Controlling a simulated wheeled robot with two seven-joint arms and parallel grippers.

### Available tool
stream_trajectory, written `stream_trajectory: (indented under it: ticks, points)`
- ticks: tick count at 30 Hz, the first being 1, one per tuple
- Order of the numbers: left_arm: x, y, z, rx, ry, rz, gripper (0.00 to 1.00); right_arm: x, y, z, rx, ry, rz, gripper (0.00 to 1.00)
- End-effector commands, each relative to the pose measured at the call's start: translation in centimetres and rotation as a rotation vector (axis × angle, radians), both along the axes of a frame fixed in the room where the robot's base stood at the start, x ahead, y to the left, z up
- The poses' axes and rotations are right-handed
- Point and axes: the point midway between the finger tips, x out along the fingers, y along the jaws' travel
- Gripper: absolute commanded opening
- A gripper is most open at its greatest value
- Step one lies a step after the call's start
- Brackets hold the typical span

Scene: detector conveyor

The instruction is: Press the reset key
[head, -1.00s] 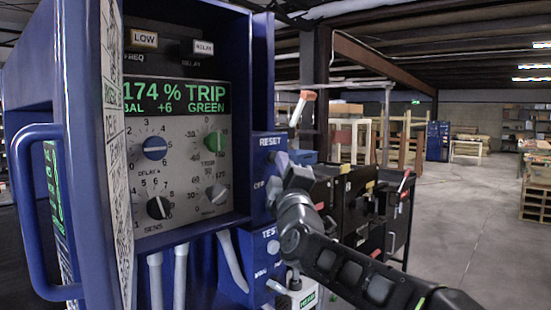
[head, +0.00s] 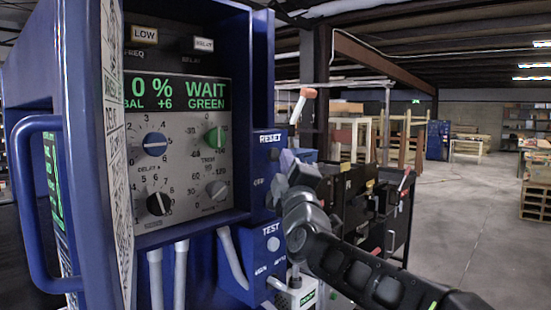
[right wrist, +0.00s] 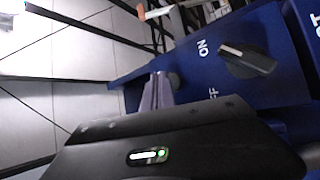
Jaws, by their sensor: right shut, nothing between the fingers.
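The blue box labelled RESET (head: 262,162) is on the right side of the blue cabinet. A dark round key (head: 273,154) shows just below its label. My right gripper (head: 283,173) is shut and empty, its tips close to the right of the box, with a small gap seeming to show. The gripper covers part of the box front. In the right wrist view the shut fingertips (right wrist: 157,92) lie by a dark round part; whether they touch it I cannot tell. The display (head: 178,93) reads 0 % WAIT, BAL +6 GREEN. My left gripper is out of view.
A black selector knob (right wrist: 247,59) with ON and OFF lettering stands out near the fingers. A TEST box (head: 262,250) is below the RESET box. Dark cabinets (head: 355,190) stand behind my right arm. Open floor (head: 455,240) lies to the right.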

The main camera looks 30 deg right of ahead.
Motion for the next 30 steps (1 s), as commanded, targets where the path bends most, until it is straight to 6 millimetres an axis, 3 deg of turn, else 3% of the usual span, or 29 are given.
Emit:
stream_trajectory:
  ticks: [14, 30]
  points:
    - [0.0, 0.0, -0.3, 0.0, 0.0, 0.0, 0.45, -0.5, -0.2, 0.0, -0.001, -0.001, -0.002, 0.0]
    - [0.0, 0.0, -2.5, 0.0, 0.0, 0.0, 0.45, -4.8, -1.5, -0.1, -0.001, 0.0, -0.002, 0.0]
